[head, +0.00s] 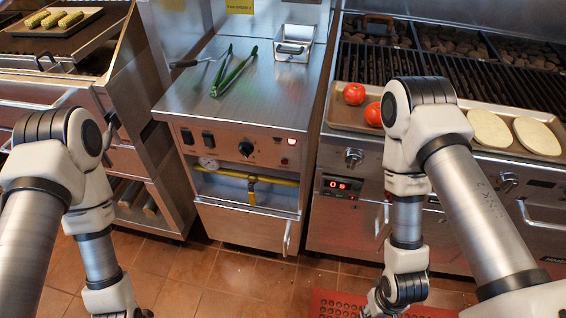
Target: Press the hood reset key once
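The front panel (224,149) of the middle steel cabinet holds two dark rocker switches (198,138), a black knob (246,148) and a small control with a red light (291,142) at its right end. No label reading hood reset is legible, so I cannot tell which of these is the key. My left arm hangs at the left, and its wrist runs out of the bottom edge. My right arm hangs in front of the grill, its wrist at the bottom edge. The fingers of both grippers are out of the picture, and neither arm touches the panel.
Green-handled tongs (233,72) and a small steel pan (294,43) are on the cabinet top. A red display (341,187) shows 0 on the grill front. A door handle (287,238) sticks out below the panel.

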